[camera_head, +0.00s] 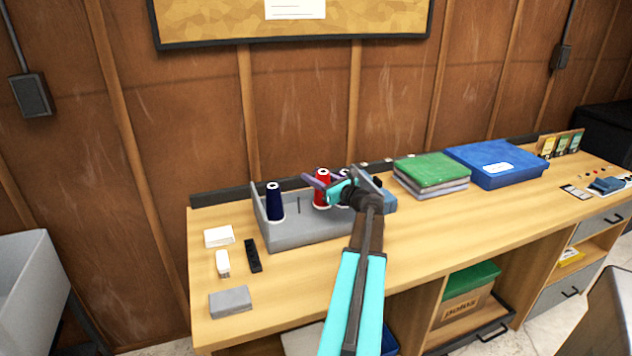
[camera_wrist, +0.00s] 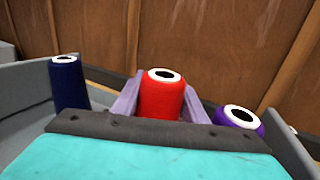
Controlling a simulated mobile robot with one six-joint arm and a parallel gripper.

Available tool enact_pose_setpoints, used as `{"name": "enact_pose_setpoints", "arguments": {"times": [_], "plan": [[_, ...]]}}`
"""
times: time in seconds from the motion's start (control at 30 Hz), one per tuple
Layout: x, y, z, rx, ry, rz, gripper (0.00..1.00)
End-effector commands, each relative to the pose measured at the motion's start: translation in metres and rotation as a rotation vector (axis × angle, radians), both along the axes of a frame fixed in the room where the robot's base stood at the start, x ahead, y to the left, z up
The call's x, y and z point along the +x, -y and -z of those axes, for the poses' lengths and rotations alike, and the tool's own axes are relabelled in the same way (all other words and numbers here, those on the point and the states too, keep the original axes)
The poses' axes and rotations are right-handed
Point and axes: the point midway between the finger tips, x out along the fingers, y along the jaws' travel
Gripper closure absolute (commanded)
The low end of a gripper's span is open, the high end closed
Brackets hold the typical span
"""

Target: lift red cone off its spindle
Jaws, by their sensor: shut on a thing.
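The red cone (camera_head: 322,186) of thread stands upright in the grey tray on the bench. It also shows in the middle of the wrist view (camera_wrist: 162,96), with a white top ring. My gripper (camera_head: 324,184) is shut on the red cone, one purple finger on each side of it in the wrist view (camera_wrist: 160,100). The lower part of the cone is hidden behind my gripper body in the wrist view. Whether its base touches the tray, and whether a spindle is inside it, I cannot tell.
In the grey tray (camera_head: 300,236), a navy cone (camera_head: 275,202) stands left, with a bare spindle (camera_head: 299,205) beside it. A purple cone (camera_wrist: 238,120) is close on the right. Green folded cloth (camera_head: 431,170) and a blue bin (camera_head: 497,160) lie further right.

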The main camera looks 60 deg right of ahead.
Motion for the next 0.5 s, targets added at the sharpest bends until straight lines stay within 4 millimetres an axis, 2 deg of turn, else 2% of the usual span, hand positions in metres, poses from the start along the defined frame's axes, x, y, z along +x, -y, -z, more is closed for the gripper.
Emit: {"name": "enact_pose_setpoints", "arguments": {"times": [0.37,0.5], "plan": [[0.0,0.0,-0.053,-0.003,0.0,0.0,0.87],[-0.014,-0.012,-0.051,0.0,0.0,0.001,0.87]]}}
